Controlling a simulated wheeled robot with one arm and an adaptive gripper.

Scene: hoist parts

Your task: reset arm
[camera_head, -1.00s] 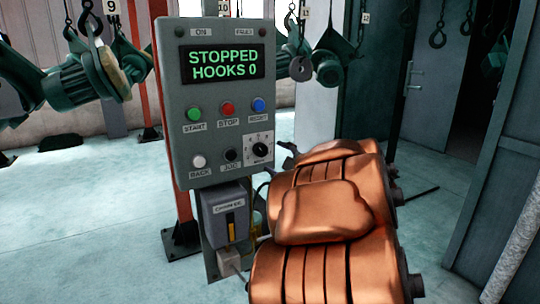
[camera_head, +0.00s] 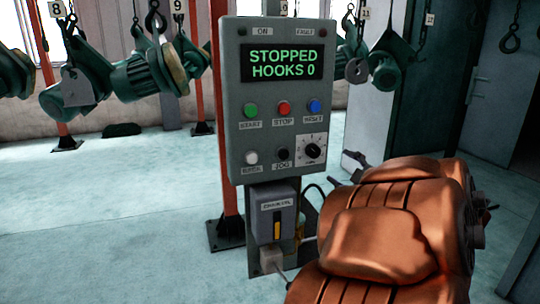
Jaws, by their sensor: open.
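My copper-coloured arm fills the lower right of the head view. My gripper (camera_head: 346,170) shows as small dark fingers past the far end of the arm, mostly hidden behind it. It is open, and I see nothing between its fingers. It appears just right of the grey control panel (camera_head: 235,150); I cannot tell the exact gap. The panel's screen (camera_head: 282,63) reads "STOPPED HOOKS 0" in green. Below it are green, red and blue buttons, then a white button, a black button and a dial (camera_head: 312,150).
A grey box with a yellow strip (camera_head: 273,212) sits below the panel on its post. Dark green hoist parts (camera_head: 140,80) hang from numbered hooks behind. An orange post (camera_head: 224,190) stands behind the panel. A dark door frame (camera_head: 425,110) stands right.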

